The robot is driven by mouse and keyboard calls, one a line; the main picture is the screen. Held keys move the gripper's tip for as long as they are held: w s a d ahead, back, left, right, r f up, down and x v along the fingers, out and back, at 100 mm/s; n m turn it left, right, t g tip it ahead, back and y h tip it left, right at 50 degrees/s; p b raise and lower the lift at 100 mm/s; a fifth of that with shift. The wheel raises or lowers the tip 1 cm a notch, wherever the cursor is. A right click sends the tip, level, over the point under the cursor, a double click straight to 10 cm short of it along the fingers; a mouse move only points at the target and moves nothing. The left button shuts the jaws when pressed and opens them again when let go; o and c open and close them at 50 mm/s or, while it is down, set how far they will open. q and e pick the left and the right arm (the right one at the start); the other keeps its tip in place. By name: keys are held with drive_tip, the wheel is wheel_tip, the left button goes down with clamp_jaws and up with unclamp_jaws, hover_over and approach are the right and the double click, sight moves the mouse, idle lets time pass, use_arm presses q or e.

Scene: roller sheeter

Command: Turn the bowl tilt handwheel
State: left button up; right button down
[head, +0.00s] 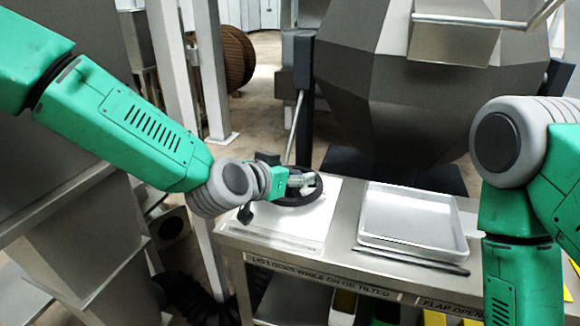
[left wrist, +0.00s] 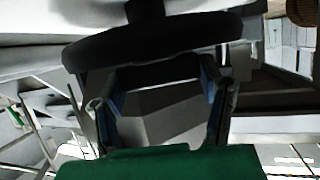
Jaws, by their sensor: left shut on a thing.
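The bowl tilt handwheel is a dark round wheel (head: 296,201) lying nearly flat at the left end of the metal bench. My left gripper (head: 303,184) reaches over it from the left and is shut on it, hiding part of the wheel. In the left wrist view the dark rim (left wrist: 150,42) crosses the upper part of the picture, with the two fingers (left wrist: 163,85) either side of a dark part just below it. The exact contact is hard to make out. My right arm hangs down at the right; its gripper is outside the picture.
A shallow metal tray (head: 412,242) sits on the bench right of the wheel, with a dark flat bar (head: 410,261) in front of it. The large faceted metal bowl (head: 400,100) stands behind. A slanted rod (head: 293,128) rises behind the wheel. Posts stand at the left.

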use_arm(q)
drive_tip(key=shift+w+r, duration=0.1)
drive_tip(key=o, duration=1.2)
drive_tip(key=shift+c, duration=0.2)
drive_tip(key=shift+w+d, duration=0.1)
drive_tip(key=shift+w, duration=0.05)
drive_tip(key=shift+s, duration=0.2)
drive_tip(key=v, duration=1.1)
drive_tip(key=shift+s+a, duration=0.2)
drive_tip(key=shift+a, duration=0.05)
